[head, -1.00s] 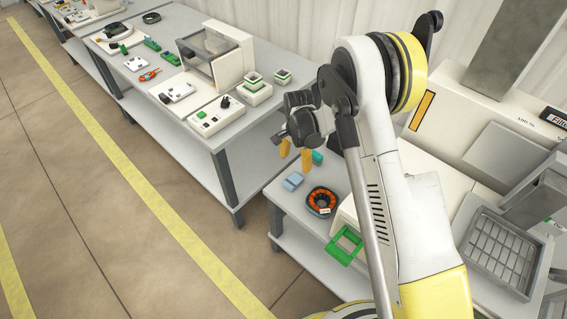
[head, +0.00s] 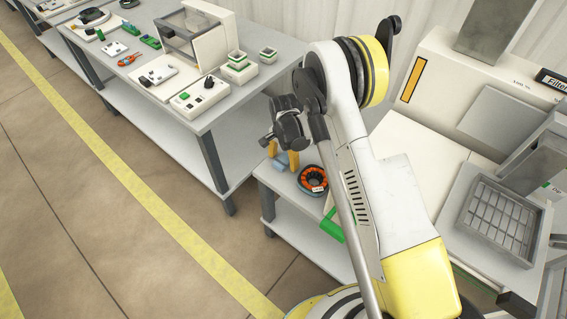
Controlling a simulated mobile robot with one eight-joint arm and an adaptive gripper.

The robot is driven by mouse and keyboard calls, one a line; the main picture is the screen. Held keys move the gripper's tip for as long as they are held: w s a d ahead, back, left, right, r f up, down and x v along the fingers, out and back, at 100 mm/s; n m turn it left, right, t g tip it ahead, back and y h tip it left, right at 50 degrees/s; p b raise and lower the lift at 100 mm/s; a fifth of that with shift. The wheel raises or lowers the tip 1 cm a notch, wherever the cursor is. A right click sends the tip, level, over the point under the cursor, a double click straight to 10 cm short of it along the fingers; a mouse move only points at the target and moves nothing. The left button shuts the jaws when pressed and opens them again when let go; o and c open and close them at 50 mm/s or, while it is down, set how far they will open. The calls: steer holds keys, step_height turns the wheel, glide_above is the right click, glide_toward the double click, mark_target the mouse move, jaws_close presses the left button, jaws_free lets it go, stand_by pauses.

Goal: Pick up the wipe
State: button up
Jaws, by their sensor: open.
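The wipe looks like a small folded blue-grey cloth (head: 279,165) lying on the near left corner of the small grey table (head: 268,180). My gripper (head: 283,155) has two orange-yellow fingers, which are apart and point down. In the head view the fingers appear just over the wipe, one to each side, and partly cover it. I cannot tell their exact height above it or whether they touch it. Nothing shows held between them.
A black ring with orange windings (head: 313,180) lies close to the right of the wipe. A green frame (head: 332,226) is partly hidden behind my arm. A longer bench (head: 215,115) with boxes and parts stands to the left. A grey grid tray (head: 497,222) is at the right.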

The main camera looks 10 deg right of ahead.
mark_target(284, 160)
steer(key=c, duration=1)
steer(key=shift+c, duration=0.2)
steer(key=shift+r, duration=0.1)
step_height(284, 160, up, 4)
steer(key=shift+f+p, duration=0.1)
steer(key=shift+p, duration=1.1)
steer(key=s+d+r+p, duration=0.1)
steer(key=s+d+r, duration=0.1)
steer(key=d, duration=0.1)
steer(key=s+d+r+p, duration=0.1)
steer(key=d+r+p, duration=0.1)
steer(key=d, duration=0.1)
steer(key=s+d+r+p, duration=0.1)
steer(key=s+d+r, duration=0.1)
steer(key=d+r, duration=0.1)
steer(key=shift+s+d, duration=0.35)
steer(key=shift+d, duration=0.25)
steer(key=shift+r, duration=0.1)
steer(key=shift+c, duration=0.5)
